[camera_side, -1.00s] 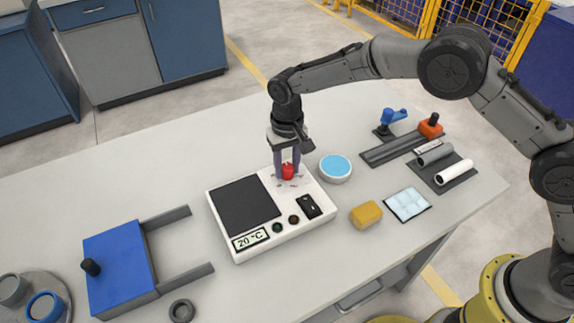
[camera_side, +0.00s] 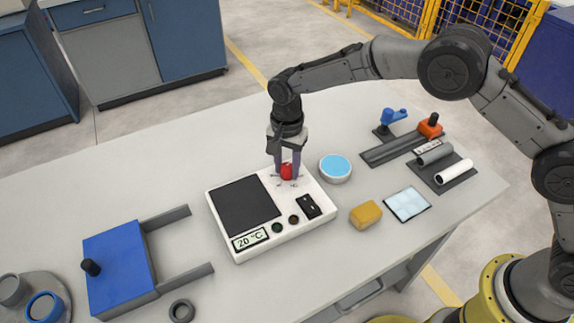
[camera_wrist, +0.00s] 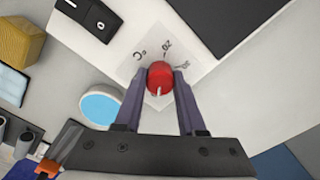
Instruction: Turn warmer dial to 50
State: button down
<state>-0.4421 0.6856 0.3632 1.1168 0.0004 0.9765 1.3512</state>
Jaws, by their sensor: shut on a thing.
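The warmer (camera_side: 285,234) is a white box with a dark plate (camera_side: 245,206) on top. Its display (camera_side: 250,239) reads 20 °C. The red dial (camera_side: 287,171) sits at its far right corner; in the wrist view the red dial (camera_wrist: 160,78) has a white pointer mark on the side facing my gripper. Scale marks are printed around it, partly hidden and hard to read. My gripper (camera_side: 288,168) points down over the dial and is shut on it, one finger on each side; it also shows in the wrist view (camera_wrist: 160,85).
A round bowl with blue contents (camera_side: 335,168) stands close to the right of the warmer. A yellow sponge (camera_side: 366,214) and a pale tray (camera_side: 407,203) lie nearer the front. A blue block fixture (camera_side: 118,268) is at left. Two pipes lie at right.

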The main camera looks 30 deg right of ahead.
aim_at(287, 166)
jog(key=shift+r+m, duration=0.15)
jog(key=shift+m, duration=0.25)
jog(key=c, duration=0.5)
grip_release()
notch_tip(287, 166, up, 14)
dwell(0.3)
dwell(0.4)
